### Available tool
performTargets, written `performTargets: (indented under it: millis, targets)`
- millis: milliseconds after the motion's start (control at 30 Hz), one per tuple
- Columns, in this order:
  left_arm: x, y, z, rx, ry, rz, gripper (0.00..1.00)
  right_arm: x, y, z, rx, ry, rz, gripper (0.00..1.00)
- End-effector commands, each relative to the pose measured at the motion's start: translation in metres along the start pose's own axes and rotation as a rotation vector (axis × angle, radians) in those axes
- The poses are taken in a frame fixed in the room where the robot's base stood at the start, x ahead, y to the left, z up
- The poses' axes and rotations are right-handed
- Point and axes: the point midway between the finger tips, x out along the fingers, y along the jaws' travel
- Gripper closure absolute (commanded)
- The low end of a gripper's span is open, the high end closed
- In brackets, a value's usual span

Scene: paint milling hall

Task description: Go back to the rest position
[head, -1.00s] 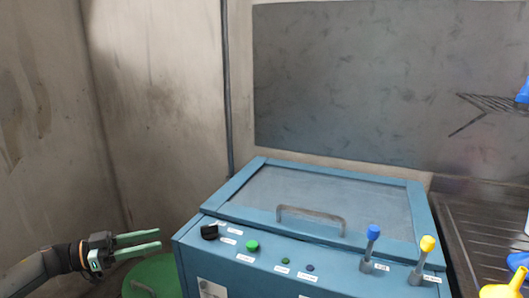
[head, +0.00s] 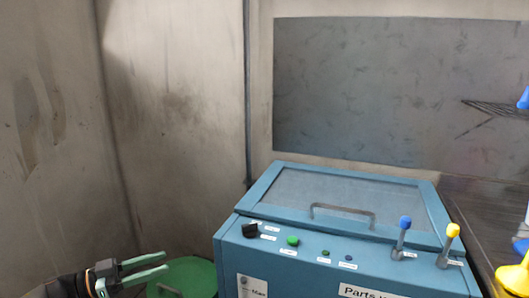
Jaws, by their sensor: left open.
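My left gripper (head: 142,269) is at the lower left of the head view. Its two green fingers are apart with nothing between them, and they point right. It is in front of and to the left of the blue machine (head: 300,258), apart from it. My right gripper does not show.
The blue machine has a shut lid with a handle (head: 343,212), a black knob (head: 250,230), a green button (head: 293,241), a blue-topped lever (head: 402,238) and a yellow-topped lever (head: 447,246). A green drum lid (head: 190,272) is behind my gripper. A yellow funnel-like object (head: 515,277) is at right.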

Motion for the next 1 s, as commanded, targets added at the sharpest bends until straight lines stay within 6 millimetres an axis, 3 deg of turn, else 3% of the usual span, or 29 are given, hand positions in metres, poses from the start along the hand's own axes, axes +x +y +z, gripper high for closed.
performTargets:
  millis: [300, 533, 767, 1000]
  targets:
    - [0.072, 0.072, 0.058, -0.039, 0.066, -0.155, 0.53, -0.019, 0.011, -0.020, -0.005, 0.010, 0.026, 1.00]
    - [0.091, 0.134, 0.096, -0.107, 0.017, -0.378, 0.53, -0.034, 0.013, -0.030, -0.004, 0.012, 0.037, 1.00]
    - [0.063, 0.189, 0.132, -0.201, -0.167, -0.614, 0.53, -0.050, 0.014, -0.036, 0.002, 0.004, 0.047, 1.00]
    - [-0.006, 0.253, 0.165, -0.308, -0.472, -0.794, 0.53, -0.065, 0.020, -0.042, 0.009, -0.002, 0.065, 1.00]
